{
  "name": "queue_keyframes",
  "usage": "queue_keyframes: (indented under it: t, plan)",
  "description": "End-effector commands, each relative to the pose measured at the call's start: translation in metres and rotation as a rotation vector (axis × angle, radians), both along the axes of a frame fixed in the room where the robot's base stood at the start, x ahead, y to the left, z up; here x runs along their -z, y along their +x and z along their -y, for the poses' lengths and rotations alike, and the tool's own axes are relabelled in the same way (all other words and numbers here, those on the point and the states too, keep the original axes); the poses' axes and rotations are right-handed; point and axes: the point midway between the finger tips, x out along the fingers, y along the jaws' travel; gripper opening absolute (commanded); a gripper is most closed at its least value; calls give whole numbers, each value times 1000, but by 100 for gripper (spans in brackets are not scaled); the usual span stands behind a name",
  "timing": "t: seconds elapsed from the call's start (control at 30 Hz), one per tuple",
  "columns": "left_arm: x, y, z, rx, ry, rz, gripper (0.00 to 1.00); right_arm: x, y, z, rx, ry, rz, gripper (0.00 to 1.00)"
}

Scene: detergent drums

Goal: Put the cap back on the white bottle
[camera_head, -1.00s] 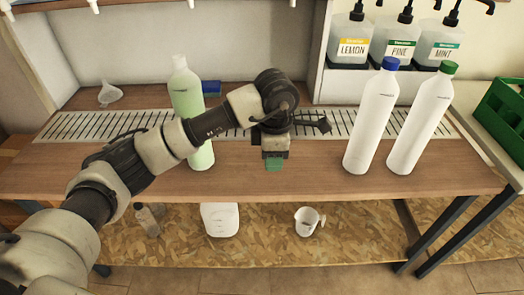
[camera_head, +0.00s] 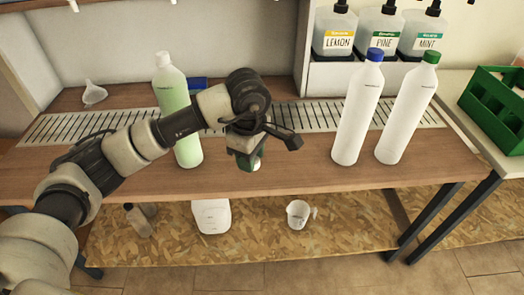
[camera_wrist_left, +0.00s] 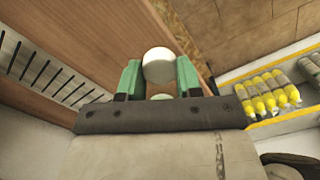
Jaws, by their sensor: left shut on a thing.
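My left gripper (camera_head: 247,160) is above the front half of the wooden bench, right of the pale green bottle. It is shut on a small white rounded thing, likely the cap (camera_wrist_left: 159,64), between its green fingers in the left wrist view. The pale green bottle (camera_head: 184,120) stands upright and has a white top; I cannot tell whether that is a cap or a bare neck. Two white bottles stand upright further right, one with a blue cap (camera_head: 357,115), one with a green cap (camera_head: 406,116). My right gripper is not in view.
The bench (camera_head: 300,178) has a metal drain grate (camera_head: 305,115). A funnel (camera_head: 94,93) and a blue item (camera_head: 198,83) lie at the back. Pump bottles (camera_head: 380,33) stand behind; a green crate (camera_head: 497,112) is at right. A jug (camera_head: 211,215) and mug (camera_head: 299,213) are below.

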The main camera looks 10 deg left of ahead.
Motion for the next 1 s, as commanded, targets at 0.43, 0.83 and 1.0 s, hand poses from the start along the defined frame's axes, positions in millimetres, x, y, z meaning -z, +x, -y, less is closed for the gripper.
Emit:
queue_keyframes:
  t: [0.43, 0.83, 1.0]
  plan:
    - [17, -32, -56, 1031, 6, -4, 13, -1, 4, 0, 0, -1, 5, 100]
    - [21, -42, -67, 1316, 5, -7, 13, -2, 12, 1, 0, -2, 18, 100]
    - [21, -42, -67, 1314, 5, -7, 13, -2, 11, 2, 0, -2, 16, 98]
